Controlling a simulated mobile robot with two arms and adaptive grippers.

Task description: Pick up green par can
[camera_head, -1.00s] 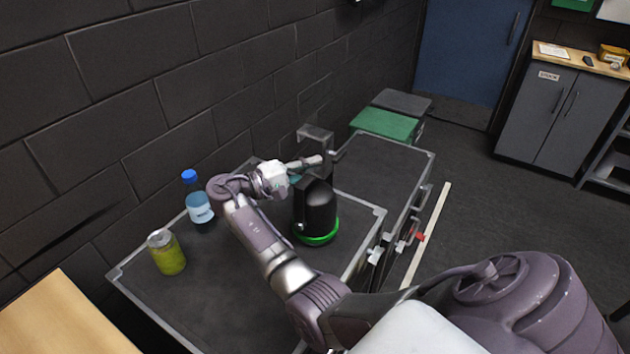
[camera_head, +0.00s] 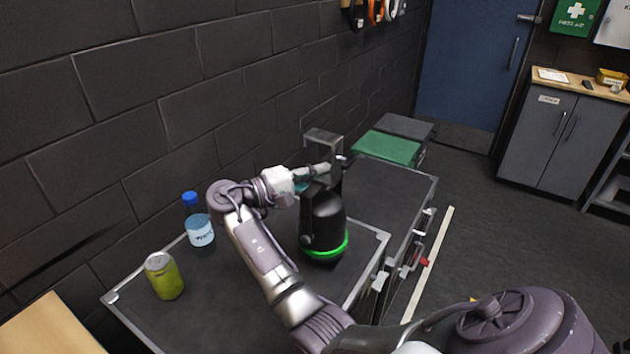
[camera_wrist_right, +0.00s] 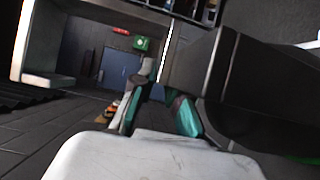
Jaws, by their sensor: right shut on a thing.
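The green par can (camera_head: 322,218) is a black lamp body with a glowing green ring at its lower end. It hangs upright, slightly above the black flight case (camera_head: 220,290), with a dark shadow beneath it. My right gripper (camera_head: 322,178) is shut at the can's top; the exact part gripped is hard to make out. In the right wrist view, the teal-padded fingers (camera_wrist_right: 160,112) sit beside a large black body (camera_wrist_right: 270,85), and a grey bracket shows at upper left. My left gripper is not in view.
A blue-capped bottle (camera_head: 199,222) and a yellow-green drink can (camera_head: 164,276) stand on the case's left part. A grey bracket (camera_head: 323,138) rises behind my gripper. A second case (camera_head: 390,188) adjoins at right, with green and grey boxes behind. The brick wall is close.

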